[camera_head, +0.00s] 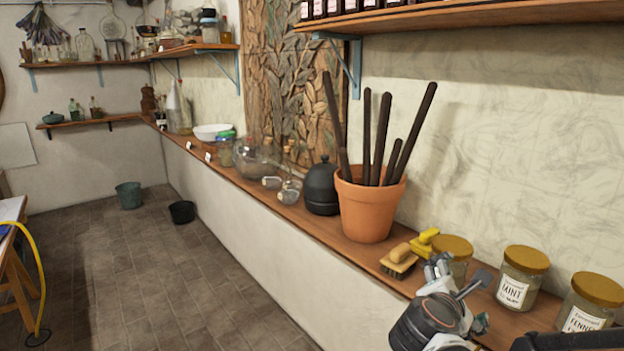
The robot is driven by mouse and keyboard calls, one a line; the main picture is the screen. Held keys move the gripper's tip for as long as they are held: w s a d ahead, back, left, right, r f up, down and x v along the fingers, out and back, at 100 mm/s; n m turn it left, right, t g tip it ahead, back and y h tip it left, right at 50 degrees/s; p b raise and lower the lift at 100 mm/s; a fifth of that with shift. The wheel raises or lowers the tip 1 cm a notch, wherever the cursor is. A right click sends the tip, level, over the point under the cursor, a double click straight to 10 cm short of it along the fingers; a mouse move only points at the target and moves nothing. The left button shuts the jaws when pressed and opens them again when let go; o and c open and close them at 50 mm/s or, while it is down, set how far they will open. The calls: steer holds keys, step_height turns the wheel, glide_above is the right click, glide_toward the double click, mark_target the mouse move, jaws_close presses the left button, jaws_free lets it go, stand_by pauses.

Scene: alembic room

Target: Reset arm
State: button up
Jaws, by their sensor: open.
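My gripper (441,268) is at the lower right of the head view, at the front edge of the long wooden wall shelf. Its fingers are small in the picture and seem to hold nothing. My wrist and part of my arm show below it, cut off by the bottom edge. A brush with a wooden back (399,262) and a yellow-handled brush (424,241) lie on the shelf just left of the fingers. A jar with a yellow lid (453,250) stands partly hidden behind my gripper.
A terracotta pot (368,212) with several dark sticks stands on the long shelf (330,238), beside a black round pot (321,190). Labelled jars (517,280) stand at right. An upper shelf (470,16) overhangs.

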steer(key=s+a+f+m+g+y, duration=0.1)
steer(key=s+a+m+y, duration=0.3)
steer(key=s+m, duration=0.3)
steer(key=s+a+f+m+g+y, duration=0.1)
steer(key=s+a+m+g+y, duration=0.1)
steer(key=s+a+m+y, duration=0.3)
steer(key=s+a+m, duration=0.1)
steer(key=s+m, duration=0.2)
steer(key=m, duration=0.4)
steer(key=shift+s, duration=0.2)
